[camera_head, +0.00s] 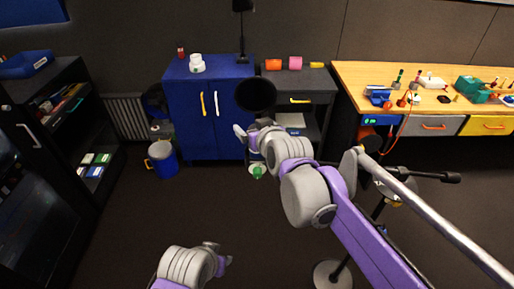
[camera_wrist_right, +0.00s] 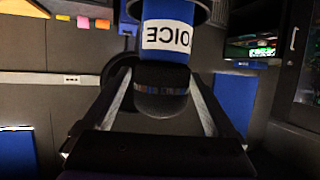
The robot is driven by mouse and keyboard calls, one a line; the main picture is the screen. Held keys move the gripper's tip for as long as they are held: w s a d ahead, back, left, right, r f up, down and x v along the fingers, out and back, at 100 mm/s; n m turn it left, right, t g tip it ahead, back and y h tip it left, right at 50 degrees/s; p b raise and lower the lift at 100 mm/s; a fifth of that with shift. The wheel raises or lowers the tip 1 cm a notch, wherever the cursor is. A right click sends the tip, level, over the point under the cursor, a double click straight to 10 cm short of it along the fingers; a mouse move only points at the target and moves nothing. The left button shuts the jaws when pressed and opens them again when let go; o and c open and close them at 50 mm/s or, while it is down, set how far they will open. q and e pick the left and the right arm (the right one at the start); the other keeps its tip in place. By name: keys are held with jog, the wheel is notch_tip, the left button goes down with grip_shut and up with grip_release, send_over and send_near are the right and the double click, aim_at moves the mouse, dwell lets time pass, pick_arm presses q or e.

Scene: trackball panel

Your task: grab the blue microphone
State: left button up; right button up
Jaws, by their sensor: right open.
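The blue microphone (camera_wrist_right: 167,62) shows in the right wrist view. It has a blue body, a white label with upside-down letters and a dark rounded end. My right gripper (camera_wrist_right: 160,82) is open, with a finger on each side of it in that view. Gaps show between the fingers and the microphone, and I cannot tell its depth between them. In the head view my right gripper (camera_head: 246,136) is in front of the blue cabinet, and I cannot make out the microphone there. My left gripper (camera_head: 222,260) is low in the head view, its jaws unclear.
A blue cabinet (camera_head: 184,110) and a dark side table (camera_head: 318,84) stand at the back. A wooden workbench (camera_head: 360,76) is at right. A black disc (camera_head: 256,95) shows just above my right gripper. A metal boom (camera_head: 440,228) crosses the right side.

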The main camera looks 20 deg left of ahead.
grip_shut()
dwell(0.3)
dwell(0.3)
